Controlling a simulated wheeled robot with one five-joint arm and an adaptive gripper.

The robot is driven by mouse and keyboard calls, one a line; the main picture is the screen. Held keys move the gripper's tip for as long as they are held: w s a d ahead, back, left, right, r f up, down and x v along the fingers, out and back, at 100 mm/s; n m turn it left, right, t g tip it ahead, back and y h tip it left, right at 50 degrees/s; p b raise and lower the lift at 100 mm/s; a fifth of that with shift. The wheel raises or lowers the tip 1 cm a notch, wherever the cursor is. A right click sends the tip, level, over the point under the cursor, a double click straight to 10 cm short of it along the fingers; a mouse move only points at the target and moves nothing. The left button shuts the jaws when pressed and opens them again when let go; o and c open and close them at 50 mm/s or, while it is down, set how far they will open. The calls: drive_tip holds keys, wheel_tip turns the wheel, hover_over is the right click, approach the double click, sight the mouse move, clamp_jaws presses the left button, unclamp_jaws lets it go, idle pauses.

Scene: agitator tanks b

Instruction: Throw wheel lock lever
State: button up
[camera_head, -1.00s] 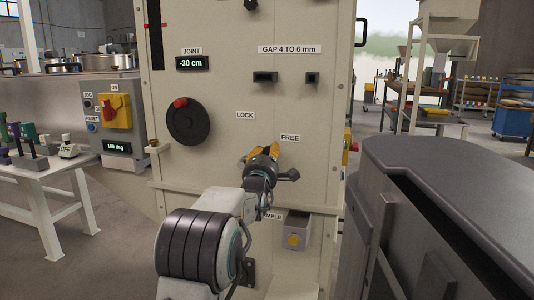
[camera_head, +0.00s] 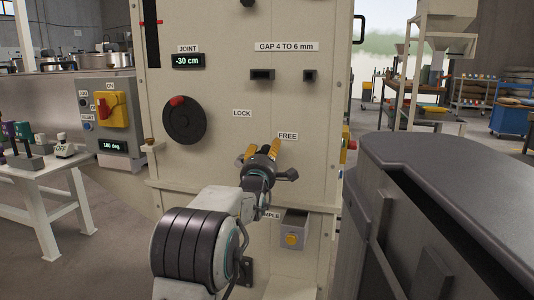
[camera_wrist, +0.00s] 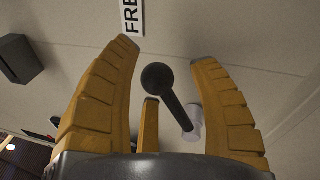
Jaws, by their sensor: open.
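The wheel lock lever (camera_wrist: 174,100) shows in the wrist view as a dark rod with a ball knob, rising from a pale round hub (camera_wrist: 194,124). Its knob lies between the spread yellow fingers of my gripper (camera_wrist: 165,85), with gaps on both sides. In the head view my gripper (camera_head: 262,155) is in front of the panel just below the FREE label (camera_head: 288,136) and hides the lever there. The LOCK label (camera_head: 242,113) is up and to the left. The black handwheel (camera_head: 185,121) with a red knob is left of my gripper.
A grey sample box (camera_head: 293,232) juts from the panel below my gripper. A ledge (camera_head: 200,190) crosses the panel. A dark-topped grey cabinet (camera_head: 440,160) stands close on the right. A white table (camera_head: 50,170) with several levers is at left.

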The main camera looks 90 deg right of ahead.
drive_tip(key=shift+a, duration=0.1)
drive_tip(key=v, duration=1.1)
drive_tip(key=shift+a, duration=0.4)
idle(0.6)
